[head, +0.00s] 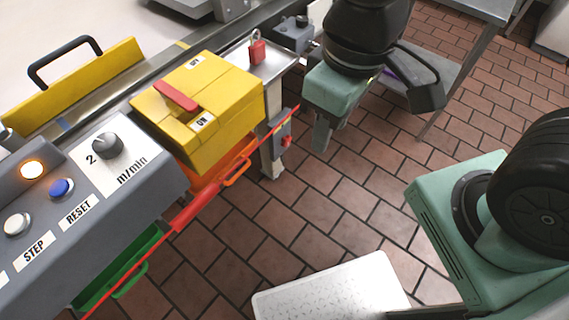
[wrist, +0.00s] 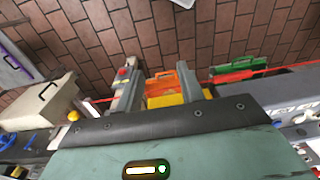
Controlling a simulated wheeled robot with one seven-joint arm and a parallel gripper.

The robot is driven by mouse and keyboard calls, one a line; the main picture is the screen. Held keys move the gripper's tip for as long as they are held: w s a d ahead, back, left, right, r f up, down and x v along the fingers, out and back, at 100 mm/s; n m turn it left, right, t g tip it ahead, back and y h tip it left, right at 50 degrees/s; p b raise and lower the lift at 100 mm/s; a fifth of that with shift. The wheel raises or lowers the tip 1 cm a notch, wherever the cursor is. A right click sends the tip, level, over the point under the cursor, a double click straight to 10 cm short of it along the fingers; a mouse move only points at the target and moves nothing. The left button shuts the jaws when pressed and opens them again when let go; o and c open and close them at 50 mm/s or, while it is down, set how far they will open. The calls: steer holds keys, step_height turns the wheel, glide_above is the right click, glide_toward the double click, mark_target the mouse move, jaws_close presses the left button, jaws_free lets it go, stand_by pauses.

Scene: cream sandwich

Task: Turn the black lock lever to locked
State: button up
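I cannot clearly pick out a black lock lever in either view. The yellow box (head: 228,92) beside the conveyor has a red lever (head: 176,96) on top, lying between OFF and ON labels. A red padlock (head: 257,52) stands on the steel ledge behind it. A small grey box (head: 292,36) with a dark knob stands farther back. My gripper (head: 330,138) hangs to the right of the yellow box, over the floor and apart from everything. In the wrist view its two fingers (wrist: 157,68) are spread, with nothing between them.
A grey control panel (head: 75,235) with STEP and RESET buttons and a black speed knob (head: 108,145) is at the left. A steel table (head: 470,8) stands at the upper right.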

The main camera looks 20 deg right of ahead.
steer(key=w+d+f+m+t+b, duration=0.15)
steer(key=w+d+f+b, duration=0.3)
steer(key=f+b, duration=0.75)
steer(key=w+d+f+m+b, duration=0.2)
steer(key=w+d+f+b, duration=0.25)
steer(key=f+b, duration=0.8)
steer(key=w+d+f+m+t+b, duration=0.15)
steer(key=w+d+f+b, duration=0.3)
steer(key=f+b, duration=0.75)
steer(key=w+d+f+n+t+b, duration=0.1)
steer(key=w+d+f+t+b, duration=0.25)
steer(key=w+f, duration=0.65)
steer(key=w+d+f+n+t+b, duration=0.2)
steer(key=w+d+f, duration=0.2)
steer(key=w+f, duration=0.5)
steer(key=n+t+y, duration=0.3)
steer(key=t+y, duration=0.3)
steer(key=y, duration=0.3)
glide_toward(283, 160)
steer(key=b+x, duration=0.4)
steer(key=x, duration=0.1)
steer(key=f+b+x, duration=0.1)
steer(key=b+x, duration=0.2)
steer(key=shift+w+d, duration=0.1)
steer(key=shift+w+a+r, duration=0.1)
steer(key=shift+w+a, duration=0.15)
steer(key=shift+w, duration=0.1)
